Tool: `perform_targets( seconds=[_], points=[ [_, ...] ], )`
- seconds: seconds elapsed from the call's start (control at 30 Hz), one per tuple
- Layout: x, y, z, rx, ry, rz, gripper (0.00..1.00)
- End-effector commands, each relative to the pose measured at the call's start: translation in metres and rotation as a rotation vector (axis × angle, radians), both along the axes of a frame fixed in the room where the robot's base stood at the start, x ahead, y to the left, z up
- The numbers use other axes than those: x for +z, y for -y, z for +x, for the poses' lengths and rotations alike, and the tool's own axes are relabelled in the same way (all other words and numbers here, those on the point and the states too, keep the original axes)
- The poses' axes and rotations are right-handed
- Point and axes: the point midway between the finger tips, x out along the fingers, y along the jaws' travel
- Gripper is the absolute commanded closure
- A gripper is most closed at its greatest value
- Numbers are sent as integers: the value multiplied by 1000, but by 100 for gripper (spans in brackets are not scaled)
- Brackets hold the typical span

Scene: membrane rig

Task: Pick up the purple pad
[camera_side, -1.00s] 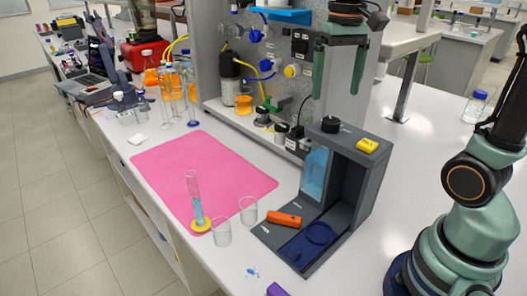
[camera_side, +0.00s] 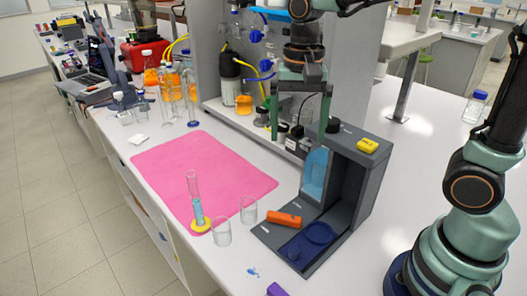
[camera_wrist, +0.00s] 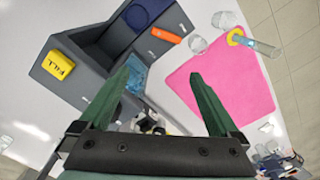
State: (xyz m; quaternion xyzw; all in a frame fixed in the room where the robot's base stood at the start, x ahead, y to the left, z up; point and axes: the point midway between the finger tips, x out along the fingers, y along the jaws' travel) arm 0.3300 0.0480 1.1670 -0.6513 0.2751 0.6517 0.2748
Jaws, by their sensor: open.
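The purple pad (camera_side: 277,289) lies on the white bench at the bottom edge of the side view, partly cut off. It does not show in the wrist view. My gripper (camera_side: 299,136) is open and empty, high above the bench in front of the grey panel. It is well up and back from the purple pad. In the wrist view my gripper's two green fingers (camera_wrist: 165,70) are spread wide with nothing between them.
A dark stand (camera_side: 362,185) carries a yellow pad (camera_side: 367,146) on top and an orange pad (camera_side: 284,218) on its base. Two clear beakers (camera_side: 221,233) and a cylinder with blue liquid (camera_side: 197,211) stand near the pink mat (camera_side: 190,165).

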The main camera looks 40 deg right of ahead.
Motion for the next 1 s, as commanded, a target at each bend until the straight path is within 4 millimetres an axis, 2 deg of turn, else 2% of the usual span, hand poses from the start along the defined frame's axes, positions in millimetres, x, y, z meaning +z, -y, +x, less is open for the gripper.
perform_targets(
  seconds=[0.03,0.2,0.4,0.5,0.7,0.87,1.0],
  points=[
    [-11,-21,-6,-43,-6,-1,3],
    [-45,-78,-30,-256,-5,-4,3],
    [-81,-133,-73,-504,-3,-5,3],
    [-96,-151,-95,-611,-3,-5,3],
    [-112,-168,-122,-744,0,-2,3],
    [-123,-170,-126,-774,-1,-4,3],
    [-146,-169,-126,-774,-2,-8,3]
  ],
)
